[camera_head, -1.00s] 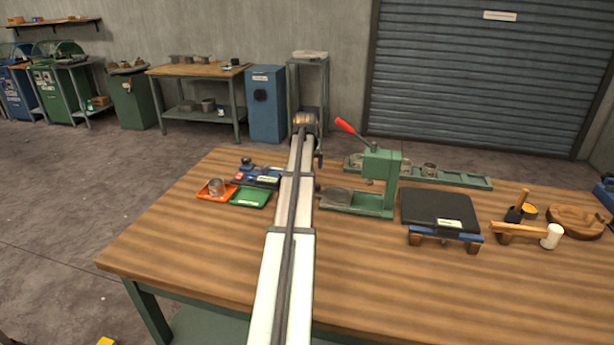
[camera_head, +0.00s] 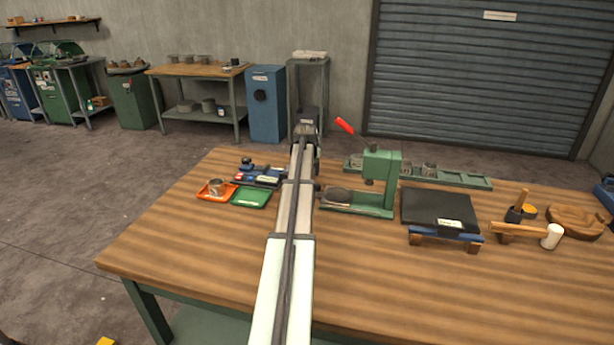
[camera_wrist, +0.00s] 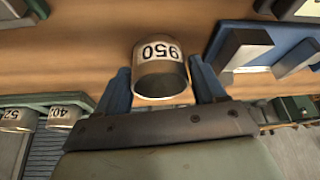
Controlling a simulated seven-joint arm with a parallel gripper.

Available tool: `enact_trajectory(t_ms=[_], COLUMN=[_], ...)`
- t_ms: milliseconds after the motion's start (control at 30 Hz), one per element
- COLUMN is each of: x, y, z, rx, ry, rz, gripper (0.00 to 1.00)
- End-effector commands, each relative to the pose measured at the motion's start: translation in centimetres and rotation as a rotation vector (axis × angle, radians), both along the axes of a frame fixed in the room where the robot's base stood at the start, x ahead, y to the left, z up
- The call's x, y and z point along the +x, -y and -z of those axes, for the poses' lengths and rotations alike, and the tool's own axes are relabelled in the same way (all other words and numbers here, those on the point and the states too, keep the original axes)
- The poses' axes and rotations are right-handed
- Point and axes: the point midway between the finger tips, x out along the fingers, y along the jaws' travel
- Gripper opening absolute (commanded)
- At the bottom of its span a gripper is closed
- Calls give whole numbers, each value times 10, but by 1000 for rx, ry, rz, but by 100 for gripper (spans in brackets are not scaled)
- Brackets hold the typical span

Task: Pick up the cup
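In the wrist view, a metal cup (camera_wrist: 160,52) with a white label reading 950, upside down in the picture, is between the two blue fingers of my gripper (camera_wrist: 161,80). A finger is close against each side of the cup; I cannot tell whether they press on it. In the head view my gripper's fingers and this cup are hidden behind my arm. Another metal cup (camera_head: 216,188) stands in an orange tray (camera_head: 204,197) left of my arm.
A green press (camera_head: 381,165) with a red handle stands right of my arm. Behind it is a green rack (camera_head: 470,181) with several cups. A green tray (camera_head: 251,198), a black plate (camera_head: 438,207) and a mallet (camera_head: 551,236) are on the table. The front left of the table is clear.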

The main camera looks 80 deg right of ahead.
Motion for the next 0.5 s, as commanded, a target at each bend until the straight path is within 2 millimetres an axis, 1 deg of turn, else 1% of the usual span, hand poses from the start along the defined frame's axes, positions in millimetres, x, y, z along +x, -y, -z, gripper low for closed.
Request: enact_trajectory(t_ms=[33,67,300,400,500], x=[0,0,0,0,0], y=[0,0,0,0,0], z=[0,0,0,0,0], rx=[0,0,0,0,0], ry=[0,0,0,0,0], rz=[0,0,0,0,0], gripper=[64,61,38,30,30])
